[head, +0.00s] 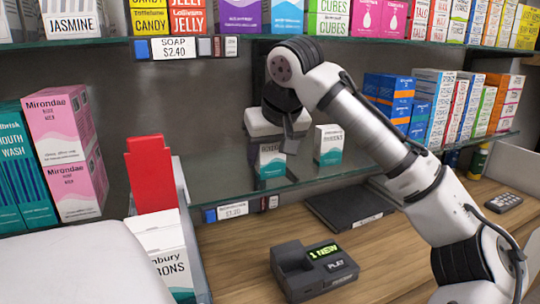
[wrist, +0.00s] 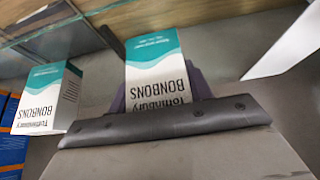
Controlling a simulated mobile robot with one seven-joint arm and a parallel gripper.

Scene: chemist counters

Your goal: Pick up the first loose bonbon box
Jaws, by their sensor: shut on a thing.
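A white and teal bonbon box (head: 271,161) is held in my gripper (head: 272,143) over the glass shelf at the middle of the head view. The gripper hides its upper part. In the wrist view the same box (wrist: 157,65) stands between the purple-grey fingers, its "Tominbury BONBONS" face showing upside down. My gripper (wrist: 160,90) is shut on it. I cannot tell whether its base touches the glass. A second loose bonbon box (head: 329,146) stands on the shelf just to the right, apart from the gripper. In the wrist view it is at the left (wrist: 48,98).
The glass shelf (head: 225,187) has free room around the boxes. Blue and orange boxes (head: 390,98) line its right side. At lower left, more bonbon boxes (head: 160,240) sit by a red divider (head: 151,172). A payment terminal (head: 312,268) stands on the wooden counter below.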

